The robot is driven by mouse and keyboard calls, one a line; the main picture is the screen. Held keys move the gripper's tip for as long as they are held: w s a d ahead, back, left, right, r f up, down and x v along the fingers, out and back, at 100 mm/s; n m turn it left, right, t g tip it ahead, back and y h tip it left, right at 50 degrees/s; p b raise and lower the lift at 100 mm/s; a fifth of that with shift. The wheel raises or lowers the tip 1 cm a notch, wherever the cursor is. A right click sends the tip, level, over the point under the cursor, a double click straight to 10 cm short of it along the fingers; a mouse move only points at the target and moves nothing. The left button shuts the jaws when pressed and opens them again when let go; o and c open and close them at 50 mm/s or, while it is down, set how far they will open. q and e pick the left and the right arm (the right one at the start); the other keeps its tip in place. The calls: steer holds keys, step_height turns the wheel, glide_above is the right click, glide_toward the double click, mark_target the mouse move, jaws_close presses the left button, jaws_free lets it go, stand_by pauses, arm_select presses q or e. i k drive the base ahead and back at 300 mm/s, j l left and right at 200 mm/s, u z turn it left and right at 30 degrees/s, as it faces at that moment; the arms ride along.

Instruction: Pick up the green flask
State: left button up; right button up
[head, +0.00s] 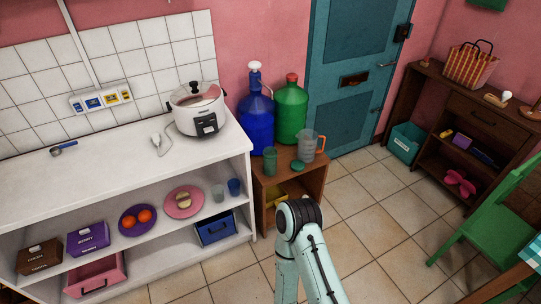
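A small green flask-like vessel (270,161) stands upright near the front left of the low wooden cabinet's top. A round green lid-like piece (297,166) lies to its right. A large green bottle (290,110) with a red cap stands behind them, beside a large blue bottle (256,119) with a white pump top. The blue bottle is close behind the small green vessel. A bent link of one of my arms rises from the bottom centre, in front of the cabinet. Neither of my grippers shows.
A clear jug (307,145) with an orange handle stands right of the green vessel on the wooden cabinet (312,180). The white shelf counter (90,170) with a rice cooker (199,112) adjoins on the left. A green chair (495,220) stands at right. Tiled floor between is clear.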

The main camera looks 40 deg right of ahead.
mark_target(269, 154)
steer(key=i+l, duration=0.15)
steer(key=l, duration=0.2)
steer(key=i+l, duration=0.15)
steer(key=l, duration=0.2)
steer(key=i+l, duration=0.2)
steer(key=l, duration=0.15)
